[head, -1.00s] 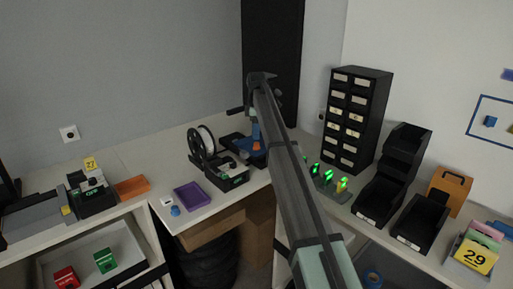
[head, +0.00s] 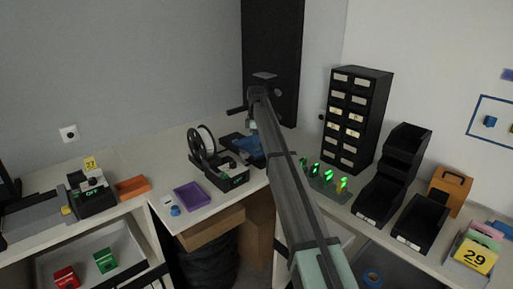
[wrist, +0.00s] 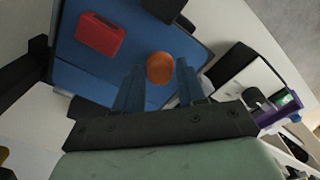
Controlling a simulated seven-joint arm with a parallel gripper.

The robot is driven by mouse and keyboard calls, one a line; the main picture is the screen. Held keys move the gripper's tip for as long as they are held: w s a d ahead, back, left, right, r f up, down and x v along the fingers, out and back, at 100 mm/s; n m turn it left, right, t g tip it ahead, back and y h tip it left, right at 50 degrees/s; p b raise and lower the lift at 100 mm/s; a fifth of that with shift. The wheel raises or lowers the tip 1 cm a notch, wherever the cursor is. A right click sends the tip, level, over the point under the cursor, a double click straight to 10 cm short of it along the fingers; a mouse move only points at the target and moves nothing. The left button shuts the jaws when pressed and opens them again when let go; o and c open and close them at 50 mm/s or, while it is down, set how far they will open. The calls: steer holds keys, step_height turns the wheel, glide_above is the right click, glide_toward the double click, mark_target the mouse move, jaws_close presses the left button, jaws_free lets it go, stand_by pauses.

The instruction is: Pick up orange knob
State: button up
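The orange knob (wrist: 160,68) is a round orange piece on a blue surface with a dark rim (wrist: 135,35) in the wrist view. My gripper (wrist: 158,75) is open, with one blue finger on either side of the knob's near edge. The gap between fingers and knob, and whether they touch, cannot be told. A red block (wrist: 100,35) lies on the same blue surface, to the upper left of the knob. In the head view the blue surface (head: 248,147) shows at the back of the bench, and the knob is hidden behind my arm and gripper.
A black device with a white spool (head: 205,140) stands left of the blue surface. A purple tray (head: 191,196) lies nearer the bench edge. To the right are a tall black drawer cabinet (head: 355,120), green-lit parts (head: 328,178) and black bins (head: 395,180).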

jaws_close()
